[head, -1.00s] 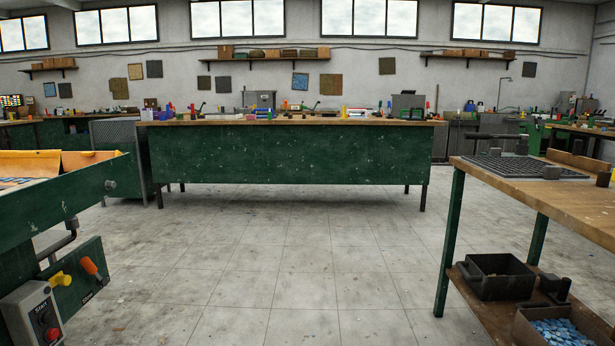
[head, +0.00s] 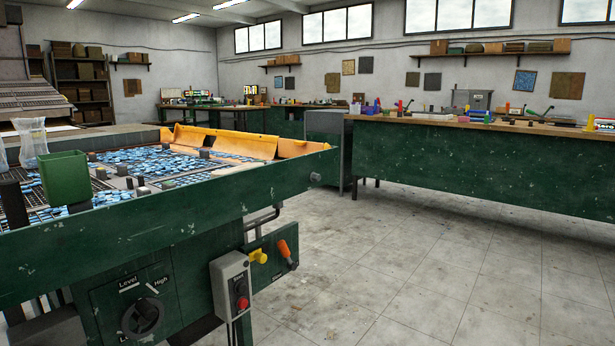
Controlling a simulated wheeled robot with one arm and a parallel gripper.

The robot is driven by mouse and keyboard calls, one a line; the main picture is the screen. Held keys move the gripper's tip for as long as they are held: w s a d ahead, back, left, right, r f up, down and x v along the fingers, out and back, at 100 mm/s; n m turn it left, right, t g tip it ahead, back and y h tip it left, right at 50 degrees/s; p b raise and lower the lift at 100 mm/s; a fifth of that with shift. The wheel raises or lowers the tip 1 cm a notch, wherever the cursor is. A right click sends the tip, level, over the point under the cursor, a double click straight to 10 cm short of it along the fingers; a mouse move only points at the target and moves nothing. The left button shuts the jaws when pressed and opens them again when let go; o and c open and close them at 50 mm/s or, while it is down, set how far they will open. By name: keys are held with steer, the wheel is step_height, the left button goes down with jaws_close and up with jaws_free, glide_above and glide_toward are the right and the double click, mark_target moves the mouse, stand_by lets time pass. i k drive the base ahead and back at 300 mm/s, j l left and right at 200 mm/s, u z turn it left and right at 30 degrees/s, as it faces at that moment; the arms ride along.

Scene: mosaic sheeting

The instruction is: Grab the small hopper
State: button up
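A small open-topped green container (head: 65,180) stands upright on the near left part of a green machine table. It may be the small hopper, but I cannot tell for sure. A clear plastic bag or cup (head: 31,142) stands just behind it. My gripper is not in view.
The green machine table (head: 200,222) fills the left, with blue tiles and an orange flap (head: 222,140) on top. A control box (head: 232,284) and levers stick out at its front. A long green workbench (head: 480,172) stands at the back right. The floor (head: 420,275) between is clear.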

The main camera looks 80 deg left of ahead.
mark_target(65, 179)
steer(key=j+u, duration=0.1)
steer(key=u, duration=4.7)
